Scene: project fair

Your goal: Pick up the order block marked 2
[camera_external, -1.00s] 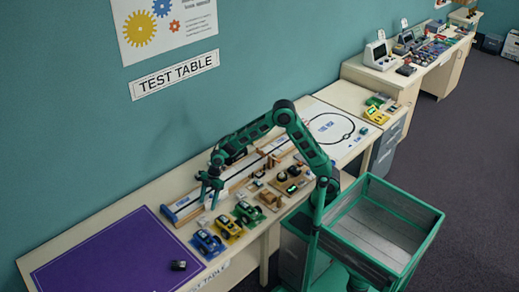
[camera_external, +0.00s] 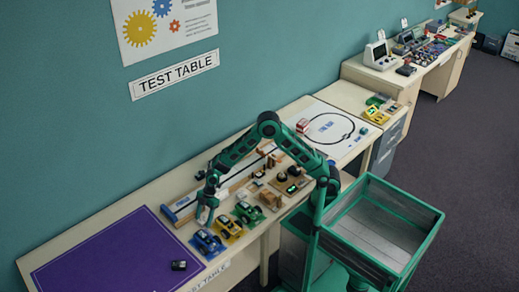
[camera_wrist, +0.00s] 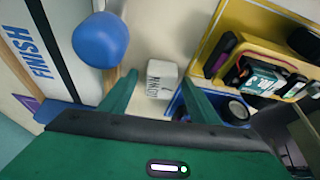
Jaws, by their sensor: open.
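A small white block (camera_wrist: 161,76) with dark lettering on its side lies on the pale tabletop in the wrist view. I cannot read a 2 on it. My gripper (camera_wrist: 160,84) is open, with one green finger on either side of the block's near part; I cannot tell whether they touch it. In the external view my gripper (camera_external: 206,214) hangs low over the test table, left of the toy cars, and the block is hard to make out there.
A blue ball (camera_wrist: 100,40) stands close to the left finger, beside the FINISH strip (camera_wrist: 38,60). A yellow tray with a car (camera_wrist: 262,72) is at right. Blue (camera_external: 208,242) and green (camera_external: 248,212) cars stand nearby. A purple mat (camera_external: 110,255) is mostly clear.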

